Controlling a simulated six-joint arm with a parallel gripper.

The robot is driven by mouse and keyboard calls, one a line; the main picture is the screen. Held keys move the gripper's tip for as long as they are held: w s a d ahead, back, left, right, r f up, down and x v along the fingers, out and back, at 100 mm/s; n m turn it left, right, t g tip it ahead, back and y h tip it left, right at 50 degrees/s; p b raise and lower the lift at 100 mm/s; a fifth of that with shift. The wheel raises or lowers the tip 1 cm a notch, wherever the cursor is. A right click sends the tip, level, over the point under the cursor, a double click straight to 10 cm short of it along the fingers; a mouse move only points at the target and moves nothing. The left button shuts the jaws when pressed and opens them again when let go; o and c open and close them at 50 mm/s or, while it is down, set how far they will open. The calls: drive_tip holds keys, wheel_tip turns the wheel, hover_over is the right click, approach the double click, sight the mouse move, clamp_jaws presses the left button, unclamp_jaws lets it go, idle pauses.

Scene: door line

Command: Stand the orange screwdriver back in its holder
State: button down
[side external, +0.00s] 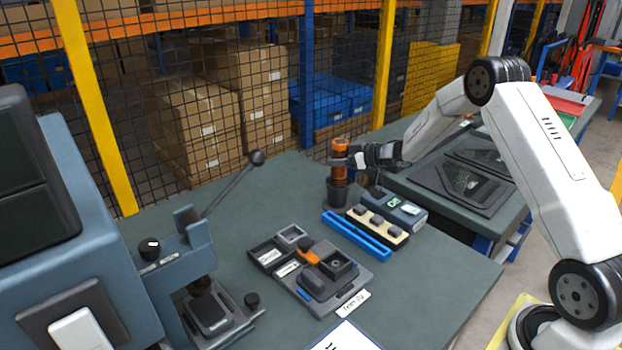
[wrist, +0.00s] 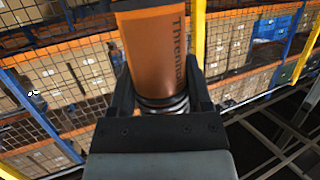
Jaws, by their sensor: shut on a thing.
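The orange screwdriver (side external: 340,173) stands about upright at the back edge of the bench in the side view. My gripper (side external: 344,160) is shut on it from the right. The screwdriver's orange body with dark lettering fills the upper middle of the wrist view (wrist: 152,45), between the two dark fingers (wrist: 163,92). The dark cup-shaped holder (side external: 343,194) is directly below it in the side view. The screwdriver's lower end meets the cup's rim in the picture; I cannot tell whether it is inside or just above. The holder does not show in the wrist view.
A grey-blue box with a display (side external: 399,208), a cream block with dark buttons (side external: 377,226) and a blue rail (side external: 356,236) lie close in front of the holder. A fixture tray (side external: 345,293) and a lever press (side external: 190,262) stand further left. Mesh fencing runs behind.

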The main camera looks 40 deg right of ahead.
drive_tip(key=shift+f, duration=0.3)
idle(0.4)
unclamp_jaws()
drive_tip(key=shift+f, duration=0.1)
drive_tip(key=shift+r, duration=0.35)
drive_tip(key=shift+s+d+r, duration=0.1)
drive_tip(key=shift+s+r, duration=0.05)
drive_tip(key=v, duration=1.1)
drive_tip(key=shift+s+d+r, duration=0.1)
drive_tip(key=shift+s+d, duration=0.05)
drive_tip(key=shift+s, duration=0.1)
